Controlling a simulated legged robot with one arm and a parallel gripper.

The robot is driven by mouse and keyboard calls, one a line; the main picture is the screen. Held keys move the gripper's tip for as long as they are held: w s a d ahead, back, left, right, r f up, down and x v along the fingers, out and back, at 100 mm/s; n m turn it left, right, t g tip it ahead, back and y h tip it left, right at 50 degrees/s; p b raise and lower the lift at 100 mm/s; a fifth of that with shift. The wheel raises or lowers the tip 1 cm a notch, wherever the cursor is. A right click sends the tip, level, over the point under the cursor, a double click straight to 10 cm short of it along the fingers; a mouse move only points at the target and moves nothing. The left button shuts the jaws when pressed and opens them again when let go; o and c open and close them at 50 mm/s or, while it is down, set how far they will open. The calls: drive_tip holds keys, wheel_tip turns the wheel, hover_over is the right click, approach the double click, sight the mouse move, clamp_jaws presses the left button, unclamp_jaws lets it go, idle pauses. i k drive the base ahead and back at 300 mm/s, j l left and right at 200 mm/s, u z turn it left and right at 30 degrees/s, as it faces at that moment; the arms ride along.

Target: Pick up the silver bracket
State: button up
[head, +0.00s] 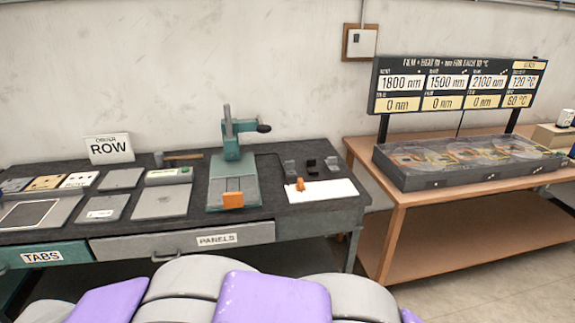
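Several small bracket-like pieces stand in a row at the right end of the dark bench, behind a white sheet. A grey one (290,168) is at the left, a black one (311,167) in the middle, and another grey one (332,164) at the right. They are too small to tell for sure which is the silver bracket. My gripper is not in view. Only rounded grey and purple parts of my own body show along the bottom edge.
The white sheet (335,191) holds a small orange piece (300,184). A green press (232,160) stands left of the brackets. A wooden table (400,186) with a grey case (400,174) stands right, beyond a narrow gap.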

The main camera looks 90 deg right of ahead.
sight(289, 167)
drive_tip(key=z, duration=3.15)
